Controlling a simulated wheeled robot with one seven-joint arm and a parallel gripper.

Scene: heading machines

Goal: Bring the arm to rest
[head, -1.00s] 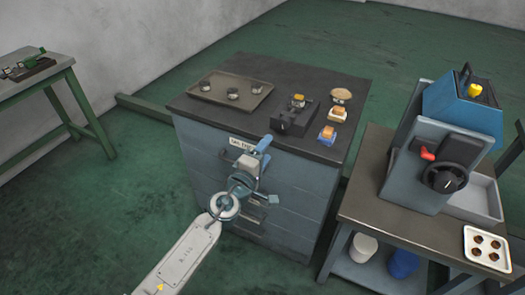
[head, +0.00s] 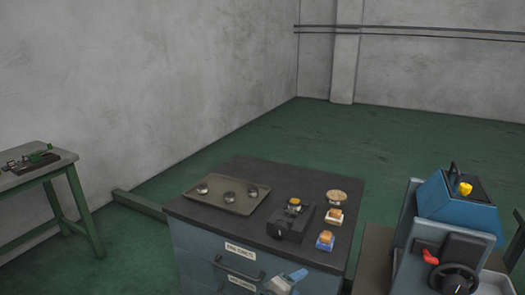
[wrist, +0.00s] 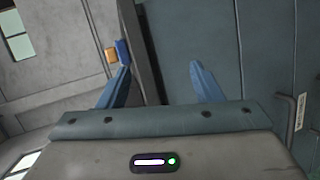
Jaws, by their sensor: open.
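My gripper (head: 288,280) shows at the bottom edge of the head view, in front of the drawer cabinet (head: 200,247); the rest of my arm is out of frame there. In the wrist view my gripper (wrist: 163,82) has its two blue fingers well apart, with nothing between them. The teal cabinet front fills the right of the wrist view, with a label and a handle at its edge. I see no contact between the fingers and the cabinet.
On the cabinet top are a tray (head: 240,207) with round parts, a black device (head: 290,224) and small blocks (head: 325,240). A blue machine (head: 455,215) stands at the right, a green-legged table (head: 55,168) at the left. Open floor lies behind.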

